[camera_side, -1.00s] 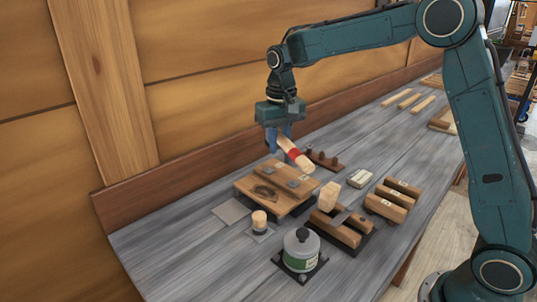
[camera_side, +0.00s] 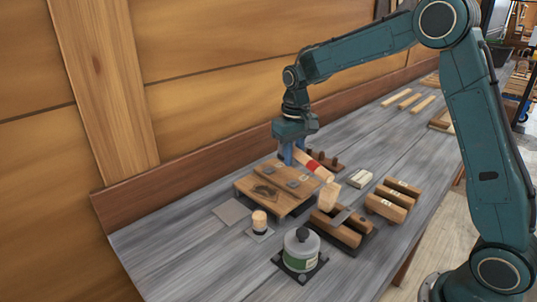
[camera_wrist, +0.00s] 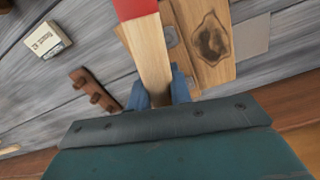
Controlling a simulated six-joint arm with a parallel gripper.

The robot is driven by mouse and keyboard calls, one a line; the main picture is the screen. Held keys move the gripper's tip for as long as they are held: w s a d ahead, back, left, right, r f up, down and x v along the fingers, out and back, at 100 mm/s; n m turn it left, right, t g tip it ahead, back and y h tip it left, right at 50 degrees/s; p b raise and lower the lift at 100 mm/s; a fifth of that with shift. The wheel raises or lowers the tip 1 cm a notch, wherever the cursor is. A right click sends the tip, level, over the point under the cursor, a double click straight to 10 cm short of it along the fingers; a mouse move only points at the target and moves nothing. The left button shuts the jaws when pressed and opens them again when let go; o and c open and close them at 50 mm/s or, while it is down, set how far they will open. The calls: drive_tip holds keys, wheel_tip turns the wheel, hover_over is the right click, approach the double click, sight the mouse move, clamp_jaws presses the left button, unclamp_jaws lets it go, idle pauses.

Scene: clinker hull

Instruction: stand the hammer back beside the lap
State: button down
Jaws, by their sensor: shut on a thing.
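The hammer (camera_side: 301,158) has a pale wooden handle with a red band. My gripper (camera_side: 293,153) is shut on its handle and holds it tilted, sloping down to the right, above the back right of the lap. In the wrist view the handle (camera_wrist: 150,55) runs up from between the blue fingers (camera_wrist: 160,92), with the red part cut off at the top edge. I cannot make out the hammer's head. The lap (camera_side: 262,192), overlapping wooden boards with metal plates and a dark knot, lies on the bench; it also shows in the wrist view (camera_wrist: 218,70).
A dark rack with pegs (camera_side: 326,161) stands close behind the hammer. A pale wooden block (camera_side: 328,197) stands by a wooden holder (camera_side: 338,229). A small box (camera_side: 360,178), wooden blocks (camera_side: 388,207), a tin (camera_side: 300,250) and a capped peg (camera_side: 259,221) surround the lap. The left bench is clear.

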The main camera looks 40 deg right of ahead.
drive_tip(key=d+f+n, duration=0.1)
drive_tip(key=d+n, duration=0.1)
drive_tip(key=d, duration=0.8)
drive_tip(key=shift+s+g, duration=0.4)
drive_tip(key=shift+s, duration=0.05)
drive_tip(key=shift+f, duration=0.15)
drive_tip(key=shift+f, duration=3.85)
drive_tip(key=shift+f, duration=0.5)
drive_tip(key=c, duration=1.2)
unclamp_jaws()
drive_tip(key=shift+r, duration=4)
